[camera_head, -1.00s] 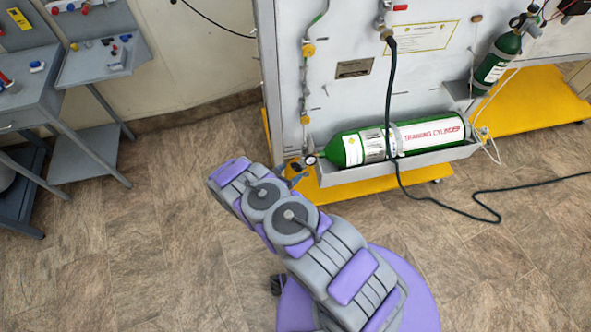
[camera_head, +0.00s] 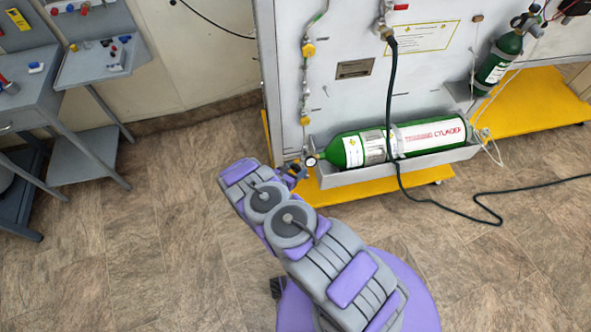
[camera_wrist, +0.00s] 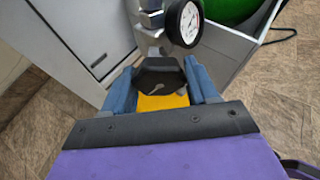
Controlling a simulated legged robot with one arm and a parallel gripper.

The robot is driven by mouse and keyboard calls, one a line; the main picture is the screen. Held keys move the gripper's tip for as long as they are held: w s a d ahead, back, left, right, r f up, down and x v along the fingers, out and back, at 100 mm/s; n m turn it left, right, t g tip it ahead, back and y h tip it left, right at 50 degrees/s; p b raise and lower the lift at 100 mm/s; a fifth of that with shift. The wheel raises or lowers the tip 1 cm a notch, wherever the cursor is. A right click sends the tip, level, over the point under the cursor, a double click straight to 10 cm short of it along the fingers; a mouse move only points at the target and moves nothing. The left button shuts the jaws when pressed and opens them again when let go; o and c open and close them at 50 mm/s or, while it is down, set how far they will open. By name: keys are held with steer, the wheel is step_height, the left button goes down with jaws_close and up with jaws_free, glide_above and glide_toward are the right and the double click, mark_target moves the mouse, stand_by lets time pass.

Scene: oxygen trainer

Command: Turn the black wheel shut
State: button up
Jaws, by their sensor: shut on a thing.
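The black wheel (camera_wrist: 159,77) shows in the wrist view, below the metal valve body and next to a round white-faced gauge (camera_wrist: 190,23). My gripper (camera_wrist: 162,85) has its two blue fingers on either side of the wheel and is shut on it. In the head view my gripper (camera_head: 296,172) is small and partly hidden by my arm, at the left end of the green training cylinder (camera_head: 432,137). The gauge also shows there (camera_head: 311,161). The wheel itself cannot be made out in the head view.
The cylinder lies in a grey tray (camera_head: 410,165) on a white panel with a yellow base (camera_head: 375,190). A dark hose (camera_head: 392,120) hangs over the cylinder and runs along the floor. Grey benches (camera_head: 95,65) stand at the left. The tiled floor between is clear.

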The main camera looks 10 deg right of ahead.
steer(key=c, duration=0.4)
steer(key=shift+r+p, duration=0.15)
steer(key=shift+p, duration=0.4)
steer(key=shift+m+p, duration=0.3)
steer(key=shift+m, duration=0.1)
steer(key=shift+w+m+t+y+p, duration=0.1)
steer(key=shift+m+t+y+p, duration=0.3)
steer(key=shift+m+p, duration=0.15)
steer(key=shift+m+t+y, duration=0.3)
steer(key=shift+m, duration=0.25)
steer(key=shift+f+m+t+y+b, duration=0.2)
steer(key=shift+m+t+y+b, duration=0.4)
steer(key=shift+m+t, duration=0.45)
steer(key=shift+a+r+m+t+b, duration=0.15)
steer(key=shift+m+t+b, duration=0.5)
steer(key=shift+m, duration=0.9)
